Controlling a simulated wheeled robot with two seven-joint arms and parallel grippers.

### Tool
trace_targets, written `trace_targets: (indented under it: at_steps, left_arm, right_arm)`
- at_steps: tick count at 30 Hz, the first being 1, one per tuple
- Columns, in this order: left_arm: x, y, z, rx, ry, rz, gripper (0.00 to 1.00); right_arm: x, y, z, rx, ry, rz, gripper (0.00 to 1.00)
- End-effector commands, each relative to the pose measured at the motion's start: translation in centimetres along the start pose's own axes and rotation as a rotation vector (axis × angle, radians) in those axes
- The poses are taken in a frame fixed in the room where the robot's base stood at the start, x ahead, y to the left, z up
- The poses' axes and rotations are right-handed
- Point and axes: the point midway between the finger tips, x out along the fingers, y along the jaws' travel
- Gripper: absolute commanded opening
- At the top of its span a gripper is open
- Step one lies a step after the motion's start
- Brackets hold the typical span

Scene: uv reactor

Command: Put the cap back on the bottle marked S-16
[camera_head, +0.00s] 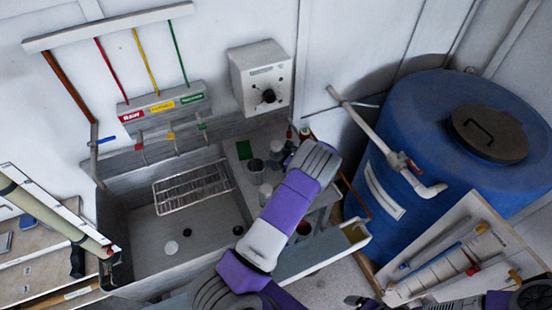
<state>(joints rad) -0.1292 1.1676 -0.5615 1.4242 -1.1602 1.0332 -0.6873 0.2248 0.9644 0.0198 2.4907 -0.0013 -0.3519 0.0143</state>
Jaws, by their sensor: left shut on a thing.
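My left arm reaches up from the bottom middle, over the counter at the right of the sink. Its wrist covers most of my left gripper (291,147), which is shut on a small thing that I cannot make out. Small pale containers stand on the counter beside it, one at the back (276,149) and one nearer (265,194), partly behind my arm. No S-16 marking is readable, and I cannot tell which is that bottle. No cap can be made out for certain. Part of my right arm shows at the bottom right edge; its jaws are unclear.
The grey sink (130,222) holds a wire rack (193,187), with a white disc (171,247) on its floor. A grey cup (256,166) and green square (244,150) are on the counter. A blue barrel (420,125) and tilted board (455,210) stand at the right.

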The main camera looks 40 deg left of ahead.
Motion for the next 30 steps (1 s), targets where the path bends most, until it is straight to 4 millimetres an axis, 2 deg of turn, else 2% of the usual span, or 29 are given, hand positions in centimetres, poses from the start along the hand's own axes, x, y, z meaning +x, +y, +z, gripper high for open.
trace_targets:
  at_steps: [8,21,27,30]
  left_arm:
    - [-1.8,-0.1,3.2,-0.005,-0.001,-0.001,0.15]
    - [-6.8,0.0,12.4,-0.005,0.001,-0.002,0.15]
    - [-8.1,0.0,14.9,-0.003,0.000,-0.001,0.15]
    - [-8.4,0.0,15.4,-0.001,-0.001,0.000,0.15]
  right_arm:
    - [-0.2,-0.1,0.0,0.000,0.000,0.000,0.94]
    - [-0.9,-0.3,0.0,0.000,0.000,0.000,0.94]
    - [-1.1,-0.4,0.1,0.000,0.000,0.000,0.94]
    - [-1.1,-0.4,0.1,0.000,0.000,0.000,0.94]
